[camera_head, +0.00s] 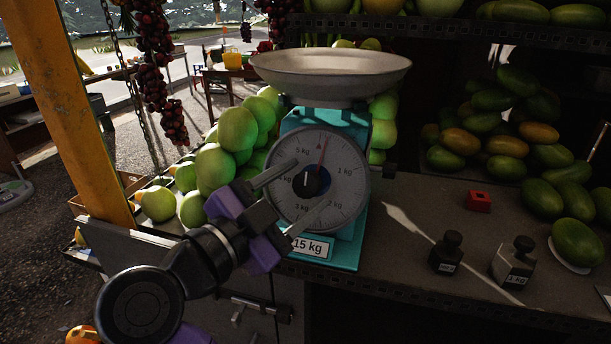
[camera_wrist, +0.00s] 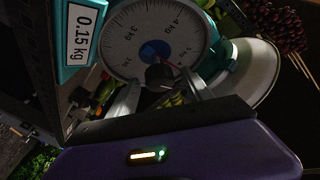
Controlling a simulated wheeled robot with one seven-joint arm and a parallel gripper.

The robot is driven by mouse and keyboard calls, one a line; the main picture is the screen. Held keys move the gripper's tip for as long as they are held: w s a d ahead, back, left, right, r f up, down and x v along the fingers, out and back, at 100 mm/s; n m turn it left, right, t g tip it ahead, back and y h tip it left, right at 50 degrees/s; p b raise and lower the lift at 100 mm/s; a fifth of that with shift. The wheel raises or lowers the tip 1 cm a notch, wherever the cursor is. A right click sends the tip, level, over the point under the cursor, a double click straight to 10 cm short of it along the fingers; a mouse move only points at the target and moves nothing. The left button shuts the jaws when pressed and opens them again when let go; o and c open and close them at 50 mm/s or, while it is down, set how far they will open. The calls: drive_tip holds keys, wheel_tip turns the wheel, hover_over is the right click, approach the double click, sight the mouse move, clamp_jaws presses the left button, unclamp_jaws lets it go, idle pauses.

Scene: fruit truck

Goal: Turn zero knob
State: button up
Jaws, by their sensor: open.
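The teal scale (camera_head: 345,245) stands on the counter with a round metal pan (camera_head: 330,72) on top. Its grey dial (camera_head: 342,200) faces me, and a red needle (camera_head: 322,150) points slightly right of the top. The dark zero knob (camera_head: 312,181) sits at the dial's centre; in the wrist view the knob (camera_wrist: 160,77) shows beside a blue hub (camera_wrist: 154,50). My gripper (camera_head: 294,191) is open in front of the dial, one finger above left of the knob and one below. In the wrist view the fingers lie either side of the knob; I cannot tell whether they touch it.
Green fruit (camera_head: 215,168) is piled left of and behind the scale. Two dark weights (camera_head: 446,252) (camera_head: 514,262) and a small red object (camera_head: 478,201) are on the counter to the right. An orange post (camera_head: 75,110) stands left. The counter right of the scale is partly clear.

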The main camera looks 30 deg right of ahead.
drive_tip(key=shift+x, duration=1.05)
drive_tip(key=shift+s, duration=0.1)
drive_tip(key=shift+c, duration=0.2)
clamp_jaws()
drive_tip(key=shift+n, duration=0.4)
